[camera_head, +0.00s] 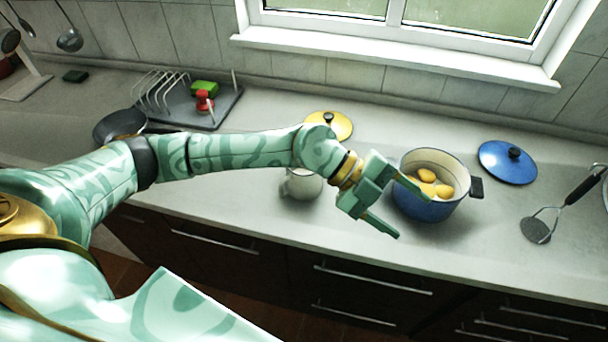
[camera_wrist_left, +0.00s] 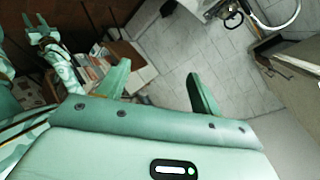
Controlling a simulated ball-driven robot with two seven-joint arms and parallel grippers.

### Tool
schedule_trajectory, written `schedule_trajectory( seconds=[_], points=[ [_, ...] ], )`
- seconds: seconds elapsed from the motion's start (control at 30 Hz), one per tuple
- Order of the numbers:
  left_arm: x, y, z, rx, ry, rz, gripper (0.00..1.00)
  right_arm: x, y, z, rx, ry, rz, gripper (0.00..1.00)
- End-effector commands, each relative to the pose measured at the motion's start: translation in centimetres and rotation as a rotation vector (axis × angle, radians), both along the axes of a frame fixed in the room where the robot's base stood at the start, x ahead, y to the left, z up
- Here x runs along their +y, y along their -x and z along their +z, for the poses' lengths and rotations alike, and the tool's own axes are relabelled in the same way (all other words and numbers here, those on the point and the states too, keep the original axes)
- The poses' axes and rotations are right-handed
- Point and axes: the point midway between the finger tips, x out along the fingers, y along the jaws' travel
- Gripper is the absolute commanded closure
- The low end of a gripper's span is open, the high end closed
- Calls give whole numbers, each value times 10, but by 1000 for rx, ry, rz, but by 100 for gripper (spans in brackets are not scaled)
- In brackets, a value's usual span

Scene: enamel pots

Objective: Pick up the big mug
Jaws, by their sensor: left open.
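A pale grey-white mug (camera_head: 301,187) stands on the counter near its front edge. My left forearm and wrist cover part of it, and I cannot see its whole outline. It is the only mug I see. My left gripper (camera_head: 415,217) is open and empty, to the right of the mug and in front of the blue pot. Its fingers point right, away from the mug. In the left wrist view the left gripper's fingers (camera_wrist_left: 160,88) are spread with only floor beyond them. My right gripper (camera_wrist_left: 38,28) shows small there; its jaw state is unclear.
The blue pot (camera_head: 427,208) holds yellow items, close to my left fingers. A yellow lid (camera_head: 340,127) lies behind the wrist, a blue lid (camera_head: 496,165) and a masher (camera_head: 538,229) at right. A pan (camera_head: 115,124) and a dish rack (camera_head: 213,112) are at left.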

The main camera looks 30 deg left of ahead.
Motion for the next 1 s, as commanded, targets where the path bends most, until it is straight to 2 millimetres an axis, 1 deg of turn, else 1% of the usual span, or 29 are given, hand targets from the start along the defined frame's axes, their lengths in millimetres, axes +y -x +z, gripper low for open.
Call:
schedule_trajectory(
  seconds=[0.03,0.07,0.1,0.17,0.2,0.3,0.33,0.4,0.47,0.57,0.7,0.8,0.9,1.0],
  points=[
    [39,-12,-12,41,-218,-7,34,1,-1,3,-2,-2,-1,64],
    [66,-17,-21,81,-348,9,34,1,-1,4,-2,-2,-1,64],
    [103,-25,-28,135,-508,54,34,2,-1,5,-2,-3,-1,64],
    [157,-37,-29,207,-713,159,34,3,-1,7,-3,-4,-2,64],
    [190,-42,-26,252,-822,236,34,4,-1,7,-3,-4,-2,64],
    [248,-50,-15,332,-999,406,34,4,-2,8,-3,-6,-2,64],
    [258,-50,-12,349,-1031,443,34,5,-2,8,-3,-6,-2,64],
    [275,-51,-9,374,-1077,501,34,5,-2,8,-3,-6,-2,64],
    [281,-51,-14,385,-1094,522,34,5,-1,7,-3,-6,-2,64],
    [281,-50,-33,389,-1097,522,34,4,-1,5,-3,-5,-2,64],
    [280,-50,-70,389,-1096,518,34,3,0,0,0,-4,-1,64],
    [279,-51,-93,387,-1094,518,34,3,1,-3,1,-4,-1,64],
    [279,-51,-108,386,-1093,518,34,2,1,-6,3,-2,0,64],
    [279,-51,-117,383,-1093,518,34,1,2,-6,3,-2,1,64]
  ],
)
